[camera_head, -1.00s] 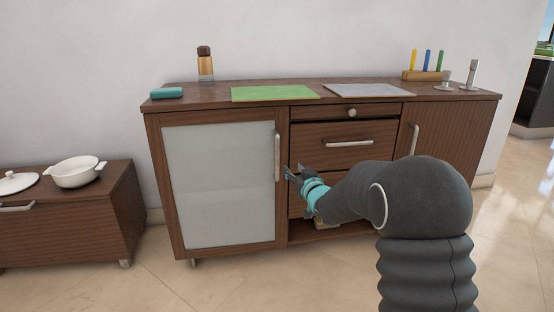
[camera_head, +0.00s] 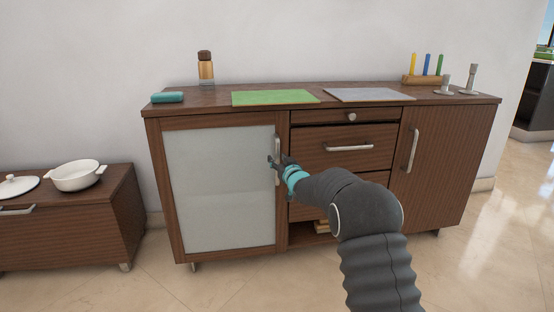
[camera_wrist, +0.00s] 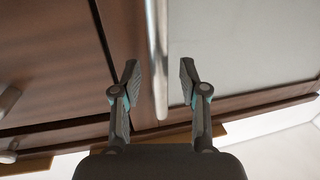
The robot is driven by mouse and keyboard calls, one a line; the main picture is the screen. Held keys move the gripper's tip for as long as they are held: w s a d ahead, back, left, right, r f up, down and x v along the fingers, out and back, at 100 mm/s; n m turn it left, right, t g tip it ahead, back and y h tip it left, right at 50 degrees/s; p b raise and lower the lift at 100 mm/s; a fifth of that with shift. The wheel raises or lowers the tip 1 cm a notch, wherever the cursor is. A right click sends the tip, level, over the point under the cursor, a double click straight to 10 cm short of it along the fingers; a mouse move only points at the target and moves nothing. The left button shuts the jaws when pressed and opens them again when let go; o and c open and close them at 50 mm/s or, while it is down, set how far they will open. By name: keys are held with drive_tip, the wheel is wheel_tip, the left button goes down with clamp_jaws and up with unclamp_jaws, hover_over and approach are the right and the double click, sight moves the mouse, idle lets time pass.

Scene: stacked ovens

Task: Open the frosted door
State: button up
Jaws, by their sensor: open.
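The frosted door (camera_head: 220,190) is a pale glass panel in a brown wood frame on the left of the cabinet, and it is shut. Its upright metal handle (camera_head: 277,150) is on the door's right side. My gripper (camera_head: 275,163) is at the handle's height, overlapping it in the head view. In the wrist view my gripper (camera_wrist: 157,85) is open, with the handle (camera_wrist: 157,50) running between the two fingers, nearer the left one. The frosted glass (camera_wrist: 240,45) shows on the right there. I cannot tell whether the fingers touch the handle.
Drawers (camera_head: 345,146) with metal handles and a right wooden door (camera_head: 435,165) are beside the frosted door. A low cabinet (camera_head: 75,232) with a white pot (camera_head: 76,176) stands at the left. The floor (camera_head: 215,285) before the frosted door is clear.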

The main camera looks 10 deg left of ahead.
drive_tip(key=shift+w+a, duration=0.25)
drive_tip(key=shift+w, duration=0.3)
clamp_jaws()
drive_tip(key=shift+s+a, duration=0.1)
